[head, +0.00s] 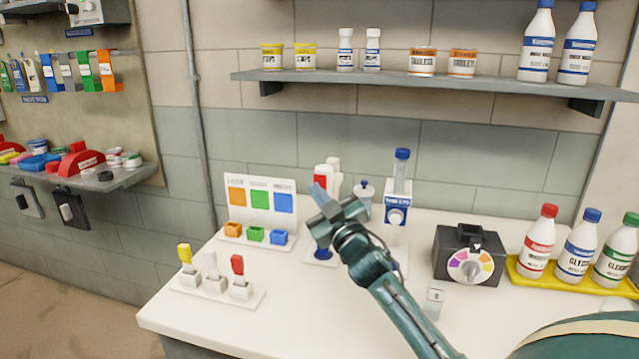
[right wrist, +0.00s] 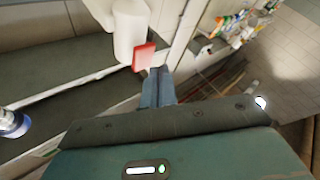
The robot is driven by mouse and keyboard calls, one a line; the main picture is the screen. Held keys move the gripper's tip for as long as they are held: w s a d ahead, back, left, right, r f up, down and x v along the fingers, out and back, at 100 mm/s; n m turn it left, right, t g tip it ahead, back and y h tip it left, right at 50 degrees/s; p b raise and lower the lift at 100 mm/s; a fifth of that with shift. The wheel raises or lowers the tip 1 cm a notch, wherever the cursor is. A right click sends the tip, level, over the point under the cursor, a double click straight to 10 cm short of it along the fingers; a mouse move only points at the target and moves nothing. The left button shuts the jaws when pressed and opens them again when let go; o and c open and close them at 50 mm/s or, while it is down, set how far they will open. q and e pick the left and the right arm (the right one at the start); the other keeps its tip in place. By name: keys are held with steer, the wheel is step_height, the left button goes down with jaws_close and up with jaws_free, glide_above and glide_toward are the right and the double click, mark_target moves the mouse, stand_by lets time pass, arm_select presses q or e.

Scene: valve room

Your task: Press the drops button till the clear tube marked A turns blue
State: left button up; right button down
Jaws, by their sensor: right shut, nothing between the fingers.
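A white dispenser (head: 334,168) with a red part (head: 321,176) stands at the middle of the bench, partly hidden by my right gripper. In the right wrist view the red part (right wrist: 144,57) sits close to the fingertips; I cannot tell whether they touch. My right gripper (head: 318,190) is shut and empty. A dark blue round thing (head: 323,253) shows below it. A clear tube with a blue cap (head: 402,172) stands on a white and blue stand, and a small clear vessel (head: 434,298) is nearer the front. No letter A is readable. My left gripper is not in view.
A black dial box (head: 468,257) and several bottles on a yellow tray (head: 525,274) stand at the right. A colour-card stand (head: 260,205) and a switch block (head: 215,289) stand at the left. A shelf (head: 430,86) runs above.

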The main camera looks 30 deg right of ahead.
steer(key=s+a+p, duration=0.1)
steer(key=s+a, duration=0.2)
steer(key=a, duration=0.1)
steer(key=shift+s, duration=0.15)
stand_by(0.4)
steer(key=shift+d, duration=0.1)
stand_by(0.6)
